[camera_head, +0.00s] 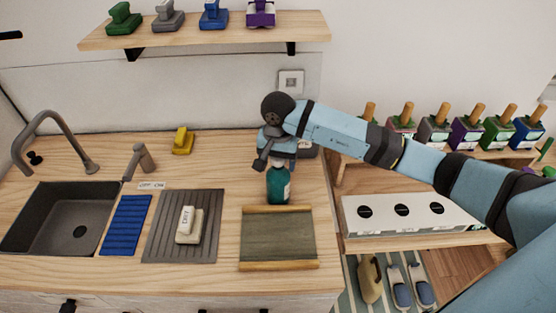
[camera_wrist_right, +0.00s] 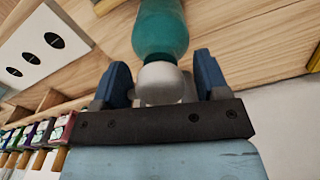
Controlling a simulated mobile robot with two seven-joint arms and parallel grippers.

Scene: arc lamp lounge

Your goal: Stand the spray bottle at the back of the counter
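The spray bottle (camera_head: 278,186) has a teal body and a pale head. It is upright over the right part of the counter (camera_head: 225,172), just behind the rolled-edge green mat; I cannot tell whether its base touches the wood. My right gripper (camera_head: 275,158) is over its top. In the right wrist view, the bottle's teal body (camera_wrist_right: 161,28) extends away past the fingertips. My left gripper is not in view.
The green mat (camera_head: 278,238) lies in front of the bottle. A grey drying mat (camera_head: 207,235) holds a pale block marked DRY. A grey object behind the gripper is partly hidden. The back middle is clear.

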